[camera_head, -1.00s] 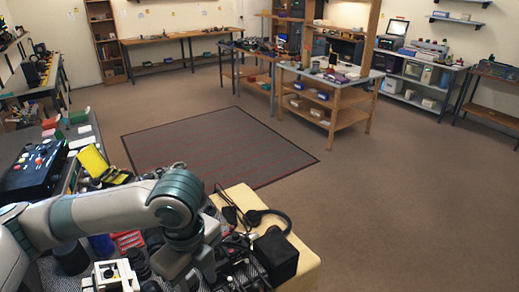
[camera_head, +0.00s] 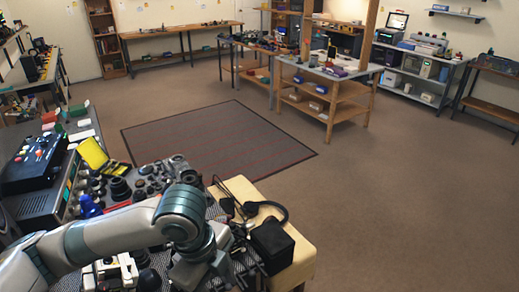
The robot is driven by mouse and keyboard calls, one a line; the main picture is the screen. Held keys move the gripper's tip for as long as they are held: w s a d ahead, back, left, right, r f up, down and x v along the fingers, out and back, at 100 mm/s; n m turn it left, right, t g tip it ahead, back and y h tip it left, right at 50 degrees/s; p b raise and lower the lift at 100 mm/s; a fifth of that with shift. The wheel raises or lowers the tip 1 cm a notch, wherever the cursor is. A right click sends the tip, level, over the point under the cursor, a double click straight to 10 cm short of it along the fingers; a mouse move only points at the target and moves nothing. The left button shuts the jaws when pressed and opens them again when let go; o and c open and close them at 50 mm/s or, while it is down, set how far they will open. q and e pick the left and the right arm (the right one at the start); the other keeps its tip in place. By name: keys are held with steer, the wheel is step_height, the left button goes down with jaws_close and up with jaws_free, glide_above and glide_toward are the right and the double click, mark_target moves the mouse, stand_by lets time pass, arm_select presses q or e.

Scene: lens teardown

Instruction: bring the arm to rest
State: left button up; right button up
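My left arm (camera_head: 130,228) comes in from the lower left and reaches over the cluttered workbench. Its elbow or wrist bend is at the middle of the bench, and the links beyond it point down to the bottom edge of the picture. The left gripper's fingers do not show. My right arm and gripper are not in view. Several dark lens parts (camera_head: 120,188) lie on the bench behind the arm. A white device (camera_head: 112,272) stands at the bottom edge, partly cut off.
A yellow case (camera_head: 94,154) stands open beside a black control box (camera_head: 32,162). Headphones (camera_head: 268,210) and a black box (camera_head: 272,246) are on the bench's right end. The floor mat (camera_head: 215,140) and the floor to the right are clear.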

arm_select(q)
steer(key=s+d+f+n+t+h, duration=0.3)
steer(key=d+f+n+h, duration=0.1)
steer(key=f+n, duration=0.65)
steer(key=s+a+f+n+y, duration=0.3)
steer(key=s+a+f+n, duration=0.35)
steer(key=a, duration=0.25)
steer(key=s+a+f+n+y, duration=0.3)
steer(key=s+a+f+n, duration=0.3)
steer(key=a, duration=0.4)
step_height(320, 180, down, 30)
steer(key=s+m+g+b, duration=0.1)
steer(key=s+m+b, duration=0.1)
steer(key=b, duration=0.2)
steer(key=s+a+f+g+b, duration=0.1)
steer(key=s+a+f+b, duration=0.1)
steer(key=s+f, duration=1.6)
step_height(320, 180, down, 4)
steer(key=shift+a+r+b, duration=0.15)
steer(key=shift+a+b, duration=0.15)
steer(key=shift+b, duration=0.1)
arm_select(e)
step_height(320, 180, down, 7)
